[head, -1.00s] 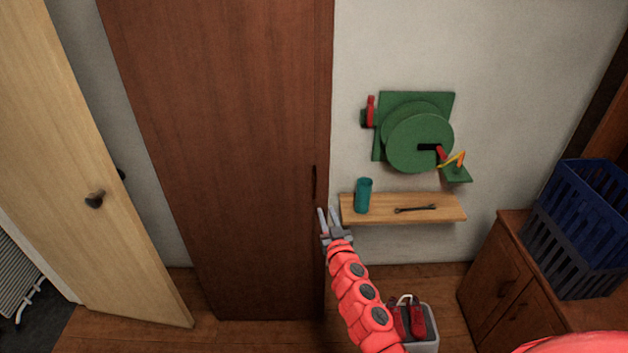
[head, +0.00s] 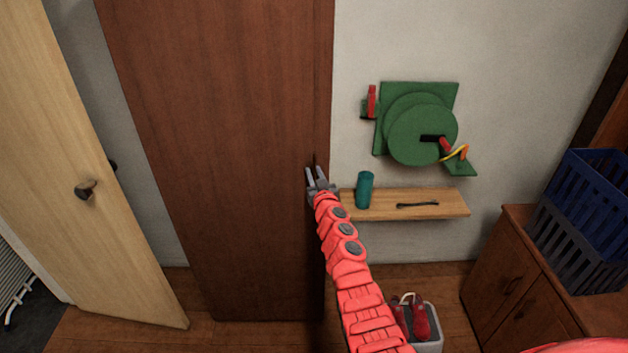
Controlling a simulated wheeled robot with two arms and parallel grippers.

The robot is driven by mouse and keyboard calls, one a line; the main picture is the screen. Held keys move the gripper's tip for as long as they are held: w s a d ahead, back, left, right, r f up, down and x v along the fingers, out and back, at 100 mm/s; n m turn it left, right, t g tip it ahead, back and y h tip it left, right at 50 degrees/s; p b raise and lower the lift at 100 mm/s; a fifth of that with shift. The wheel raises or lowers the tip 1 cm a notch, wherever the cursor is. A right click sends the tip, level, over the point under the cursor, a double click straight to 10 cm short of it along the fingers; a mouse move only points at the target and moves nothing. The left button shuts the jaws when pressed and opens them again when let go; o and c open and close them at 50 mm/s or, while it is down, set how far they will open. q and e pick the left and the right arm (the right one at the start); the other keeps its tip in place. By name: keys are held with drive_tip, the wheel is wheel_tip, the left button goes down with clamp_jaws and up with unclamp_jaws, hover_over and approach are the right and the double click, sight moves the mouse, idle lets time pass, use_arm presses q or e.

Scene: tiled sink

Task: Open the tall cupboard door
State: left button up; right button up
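The tall cupboard door (head: 215,130) is a dark reddish-brown panel that looks closed. Its small dark handle (head: 314,160) is near the right edge, mostly hidden behind my gripper. My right gripper (head: 315,172) has its two grey fingers apart, at the handle's lower part. I cannot tell whether the fingers touch the handle or stand around it. My red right arm reaches up from the bottom of the head view. My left gripper is not in view.
A wooden shelf (head: 440,203) with a teal cup (head: 365,190) is just right of my gripper. A green reel (head: 420,130) hangs above. A low cabinet (head: 500,265) bears blue crates (head: 590,215). A grey bin (head: 431,336) stands on the floor. A pale door (head: 80,130) stands left.

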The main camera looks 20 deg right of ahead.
drive_tip(key=shift+w, duration=0.2)
drive_tip(key=shift+c, duration=0.4)
clamp_jaws()
idle(1.0)
